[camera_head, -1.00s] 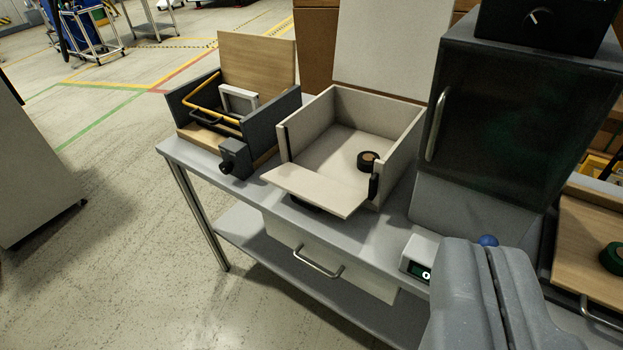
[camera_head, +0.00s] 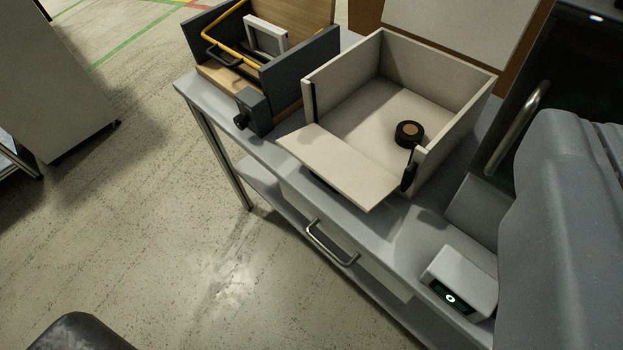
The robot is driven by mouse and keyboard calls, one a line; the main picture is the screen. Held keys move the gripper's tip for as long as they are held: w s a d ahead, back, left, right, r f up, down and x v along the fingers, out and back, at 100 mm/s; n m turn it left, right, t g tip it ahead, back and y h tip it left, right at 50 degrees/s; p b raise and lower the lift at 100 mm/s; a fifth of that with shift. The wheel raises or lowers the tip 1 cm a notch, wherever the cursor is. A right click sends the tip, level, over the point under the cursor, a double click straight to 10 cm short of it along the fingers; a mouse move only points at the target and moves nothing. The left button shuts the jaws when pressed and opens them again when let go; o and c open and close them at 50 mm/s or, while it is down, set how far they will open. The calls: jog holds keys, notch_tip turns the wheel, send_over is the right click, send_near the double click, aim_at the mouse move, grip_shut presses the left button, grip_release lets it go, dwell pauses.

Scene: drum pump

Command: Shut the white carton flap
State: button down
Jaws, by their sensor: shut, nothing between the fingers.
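The white carton (camera_head: 445,110) is an open-topped box on the grey bench. Its front flap (camera_head: 345,165) is folded down and outward, sticking out nearly flat past the front opening. A black roll (camera_head: 409,133) with a brown centre lies inside on the carton floor. My gripper (camera_head: 603,135) is large and grey at the right edge, partly cut off. Its fingers are together with nothing seen between them. It is right of the carton, apart from the flap in the picture.
A dark box (camera_head: 318,62) with a yellow bar and a grey latch block (camera_head: 256,112) stands left of the carton. A small white device (camera_head: 462,280) sits right front. A drawer handle (camera_head: 330,243) protrudes below. A dark cabinet (camera_head: 565,60) stands right.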

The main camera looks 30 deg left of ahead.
jog(key=w+a+f+n+g+h+p, duration=0.1)
jog(key=w+a+f+n+g+p, duration=0.15)
jog(key=w+a+f+n, duration=0.55)
jog(key=n+g+h+p, duration=0.3)
jog(key=n+p, duration=0.5)
jog(key=n, duration=1.6)
send_near(319, 180)
jog(key=s+f, duration=0.1)
jog(key=s, duration=0.3)
jog(key=shift+t, duration=0.25)
jog(key=b+x, duration=0.1)
jog(key=x, duration=0.2)
jog(key=b+x, duration=0.1)
jog(key=x, duration=0.2)
jog(key=a+b+x, duration=0.1)
jog(key=x, duration=0.1)
jog(key=shift+w+d+f, duration=0.1)
jog(key=shift+w+f, duration=0.3)
jog(key=r, duration=0.1)
jog(key=w+r+b, duration=0.1)
jog(key=shift+d+r+b, duration=0.1)
jog(key=shift+r+b, duration=0.2)
jog(key=shift+r, duration=0.1)
jog(key=shift+w+d+r, duration=0.1)
jog(key=shift+w+r, duration=0.05)
jog(key=shift+r, duration=0.45)
